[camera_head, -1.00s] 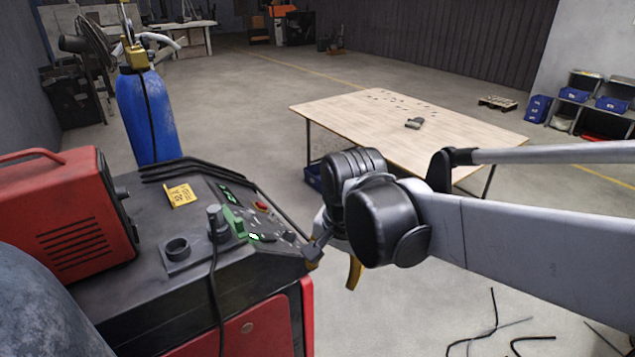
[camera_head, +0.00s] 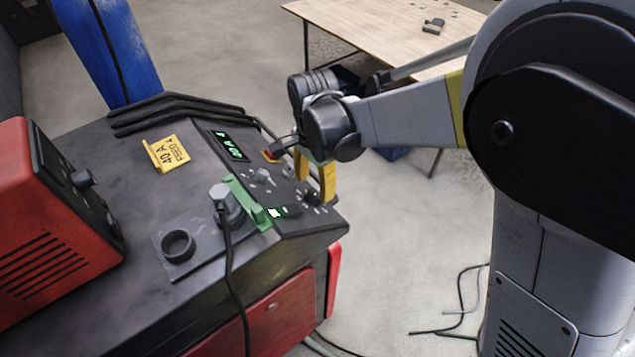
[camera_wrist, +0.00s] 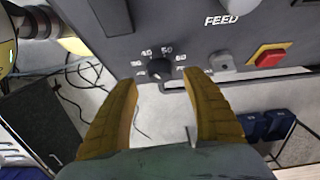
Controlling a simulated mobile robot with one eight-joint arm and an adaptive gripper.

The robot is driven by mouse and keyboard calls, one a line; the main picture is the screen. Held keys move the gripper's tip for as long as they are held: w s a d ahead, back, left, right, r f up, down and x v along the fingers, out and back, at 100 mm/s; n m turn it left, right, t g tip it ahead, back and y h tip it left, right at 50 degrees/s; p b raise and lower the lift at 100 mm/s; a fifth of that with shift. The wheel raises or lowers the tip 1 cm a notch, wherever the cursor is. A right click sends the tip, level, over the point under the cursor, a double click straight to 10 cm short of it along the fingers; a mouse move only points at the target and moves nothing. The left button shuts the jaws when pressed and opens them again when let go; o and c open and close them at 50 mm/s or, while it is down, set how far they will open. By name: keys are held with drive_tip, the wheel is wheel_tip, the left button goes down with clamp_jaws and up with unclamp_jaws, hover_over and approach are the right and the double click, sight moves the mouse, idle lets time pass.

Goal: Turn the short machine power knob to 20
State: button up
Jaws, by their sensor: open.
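A dark round knob (camera_wrist: 159,69) with a printed scale, including 40 and 50, sits on the dark machine panel in the wrist view. It also shows near the panel's front edge in the head view (camera_head: 311,197). Its pointer is too small to read surely. My gripper (camera_wrist: 150,76) has its yellow fingers spread, with the knob between the fingertips in the picture. I cannot tell whether the fingers reach around it; no contact shows. In the head view my gripper (camera_head: 316,178) is close above the panel's right side.
A grey knob (camera_wrist: 222,61) and a red button (camera_wrist: 268,57) sit right of the dark knob. A green bracket (camera_head: 246,203) and a yellow card (camera_head: 167,153) are on the machine top. A red unit (camera_head: 45,240) stands left. A table (camera_head: 385,45) is behind.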

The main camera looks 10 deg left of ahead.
sight(315, 193)
wheel_tip(315, 193, down, 4)
drive_tip(key=shift+f+b, duration=0.1)
drive_tip(key=shift+b, duration=0.3)
drive_tip(key=c, duration=1.2)
